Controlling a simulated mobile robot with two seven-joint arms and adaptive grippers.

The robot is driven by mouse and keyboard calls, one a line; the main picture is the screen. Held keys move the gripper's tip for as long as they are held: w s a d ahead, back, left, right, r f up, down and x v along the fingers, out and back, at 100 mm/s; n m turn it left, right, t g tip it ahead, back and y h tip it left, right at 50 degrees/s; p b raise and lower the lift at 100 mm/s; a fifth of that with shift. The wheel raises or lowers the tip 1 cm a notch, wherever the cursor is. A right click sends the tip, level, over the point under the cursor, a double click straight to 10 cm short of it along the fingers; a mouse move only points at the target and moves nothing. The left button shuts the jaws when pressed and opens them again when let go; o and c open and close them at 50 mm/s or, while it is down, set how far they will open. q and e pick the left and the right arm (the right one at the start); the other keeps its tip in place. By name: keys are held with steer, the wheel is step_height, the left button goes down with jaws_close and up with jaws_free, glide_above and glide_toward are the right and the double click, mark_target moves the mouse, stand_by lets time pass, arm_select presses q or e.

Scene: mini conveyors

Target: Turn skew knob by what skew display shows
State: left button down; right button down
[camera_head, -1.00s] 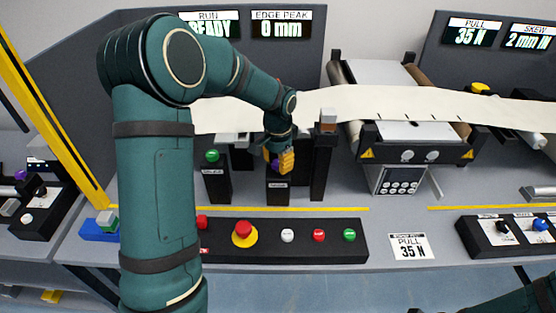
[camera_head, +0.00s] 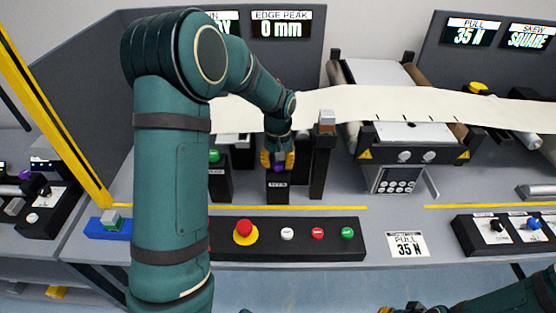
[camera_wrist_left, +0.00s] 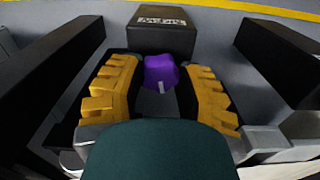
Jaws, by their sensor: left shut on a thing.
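The skew knob is a purple knob (camera_wrist_left: 160,70) on top of a black post labelled SKEW (camera_wrist_left: 162,28), which reads upside down in the left wrist view. My left gripper (camera_head: 278,160) reaches down over the post, its yellow fingers on both sides of the knob. It is shut on the knob. The fingers and wrist hide part of it. The skew display (camera_head: 528,37) at the upper right reads SQUARE. My right gripper (camera_head: 400,309) is only partly seen at the bottom edge, and its fingers are cut off.
Black posts stand close on both sides of the knob, one with a green button (camera_head: 214,156). A cream web (camera_head: 400,102) runs behind. A button panel (camera_head: 300,250) with a red stop button lies in front. The pull display (camera_head: 473,32) reads 35 N.

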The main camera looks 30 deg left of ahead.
arm_select(q)
steer(key=shift+n, duration=0.3)
steer(key=c, duration=0.5)
jaws_free()
steer(key=shift+c, duration=0.2)
step_height(320, 180, up, 12)
stand_by(0.4)
